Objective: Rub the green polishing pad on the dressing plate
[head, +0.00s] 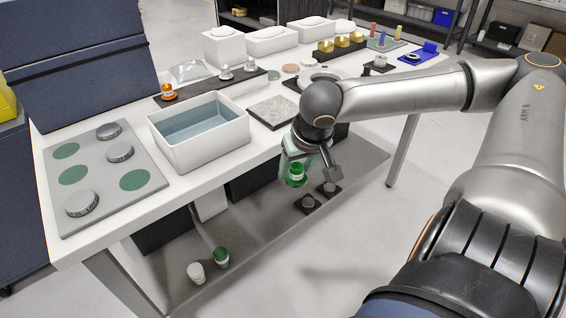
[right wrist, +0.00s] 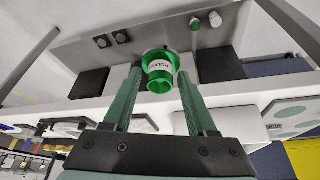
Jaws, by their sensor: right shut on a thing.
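The green polishing pad (head: 296,177), a small green piece with a white label band, is held by my right gripper (head: 297,158). In the right wrist view the pad (right wrist: 158,76) sits between the two green fingers of the gripper (right wrist: 160,72). In the head view it hangs in front of the table's front edge, above the lower shelf. A flat speckled grey square (head: 273,111), which looks like the dressing plate, lies on the table, behind and left of the gripper and apart from the pad. My left gripper is not in view.
A white basin of water (head: 158,142) stands left of the plate. A grey board (head: 95,160) with green discs and grey knobs lies further left. A black rack (head: 185,95) holds an orange-topped piece. A white-topped piece (head: 196,272) and a green-topped piece (head: 221,256) stand on the lower shelf (head: 262,222).

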